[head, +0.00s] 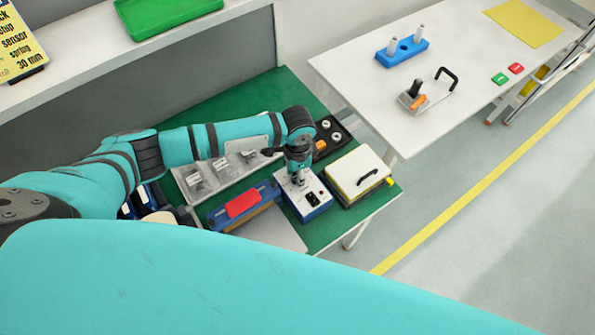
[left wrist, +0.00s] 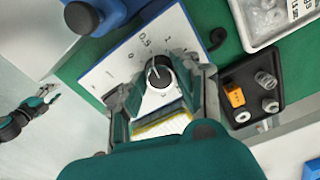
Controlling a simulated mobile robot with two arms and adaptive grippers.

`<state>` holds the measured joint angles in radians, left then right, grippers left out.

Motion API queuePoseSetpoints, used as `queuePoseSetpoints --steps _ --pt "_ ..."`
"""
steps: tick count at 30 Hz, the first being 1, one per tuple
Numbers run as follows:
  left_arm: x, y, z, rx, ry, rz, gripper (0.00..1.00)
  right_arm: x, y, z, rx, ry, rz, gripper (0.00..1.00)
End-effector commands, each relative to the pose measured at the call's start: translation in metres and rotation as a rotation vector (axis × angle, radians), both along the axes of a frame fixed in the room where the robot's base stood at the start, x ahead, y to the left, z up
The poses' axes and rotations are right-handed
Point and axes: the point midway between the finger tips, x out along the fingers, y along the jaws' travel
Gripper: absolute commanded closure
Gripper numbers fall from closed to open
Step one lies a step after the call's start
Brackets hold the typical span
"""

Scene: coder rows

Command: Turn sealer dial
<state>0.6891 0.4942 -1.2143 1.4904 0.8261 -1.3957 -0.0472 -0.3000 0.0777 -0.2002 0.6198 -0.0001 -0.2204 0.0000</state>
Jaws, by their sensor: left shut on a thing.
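The sealer's control box (head: 310,204) is blue with a white top and a black switch, standing on the green bench mat. In the left wrist view its white panel (left wrist: 120,68) carries a scale marked 0, 0.5 and 1. The black dial (left wrist: 160,74) with a white mark sits below the scale, between my fingers. My left gripper (head: 297,181) points down onto the box, and its fingers (left wrist: 161,84) are shut on the dial from both sides. In the head view the gripper hides the dial. What looks like my right gripper (left wrist: 38,112) shows small at the left wrist view's left edge.
A blue bar with a red pad (head: 243,203) lies left of the box. A cream-topped case with a black handle (head: 366,178) stands close on the right. A black parts tray (head: 335,137) lies behind. A white table (head: 440,130) stands beyond a floor gap.

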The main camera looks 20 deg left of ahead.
Motion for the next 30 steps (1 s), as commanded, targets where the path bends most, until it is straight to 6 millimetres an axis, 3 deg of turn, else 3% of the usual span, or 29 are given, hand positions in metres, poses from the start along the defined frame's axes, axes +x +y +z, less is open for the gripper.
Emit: queuePoseSetpoints --steps 8,9,14,23,30 --pt "0.001 0.000 0.001 -0.001 -0.004 0.001 1.00 0.000 0.000 0.000 0.000 0.000 0.000 0.60" --pt "0.001 0.000 0.001 -0.001 -0.004 0.001 0.66 0.000 0.000 0.000 0.000 0.000 0.000 0.60" --pt "0.001 0.000 0.001 -0.001 -0.003 0.001 0.46 0.000 0.000 0.000 0.000 0.000 0.000 0.60" --pt "0.001 0.000 0.002 -0.001 -0.002 0.001 0.46 -0.001 -0.006 0.000 -0.006 0.001 0.001 0.60" --pt "0.002 0.000 0.036 -0.002 -0.005 0.000 0.46 0.000 -0.003 0.000 -0.004 0.000 0.001 0.60"
